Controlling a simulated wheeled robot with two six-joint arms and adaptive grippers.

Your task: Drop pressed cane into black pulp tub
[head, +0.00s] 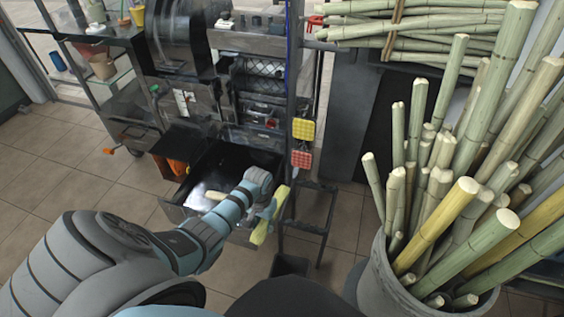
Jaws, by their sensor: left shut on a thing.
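My left gripper (271,208) is shut on a yellow-green piece of cane (260,231), holding it tilted near the middle of the head view. The gripper hides part of the cane. A small black tub (290,265) stands on the floor just below and right of the held cane. A wide dark open bin (240,158) sits under the press, behind and left of the gripper; a pale short piece (215,195) shows at its near side. I cannot tell for sure which of the two is the pulp tub. My right gripper is not in view.
The sugarcane press (185,45) stands behind the bin. A dark metal stand (318,215) is right of the gripper. A large grey bucket (385,285) full of upright canes fills the right side. Tiled floor (80,165) is clear at left.

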